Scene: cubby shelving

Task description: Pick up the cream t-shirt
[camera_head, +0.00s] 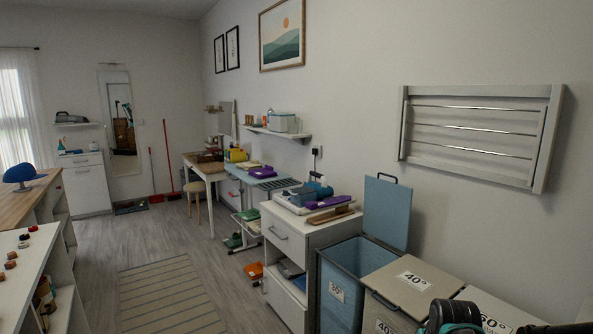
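I cannot make out a cream t-shirt for certain in this view. An orange item (256,270) and a green item (233,241) lie low beside the cabinet. Dark parts of my arm show at the bottom right edge. My gripper's fingertips are not visible.
An open blue-lidded bin (340,283) and a closed 40° bin (398,285) stand right of the cabinet. A wooden table (205,166) and stool (195,187) are farther back. A striped rug (165,292) lies on clear floor. Shelving (30,268) borders the left.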

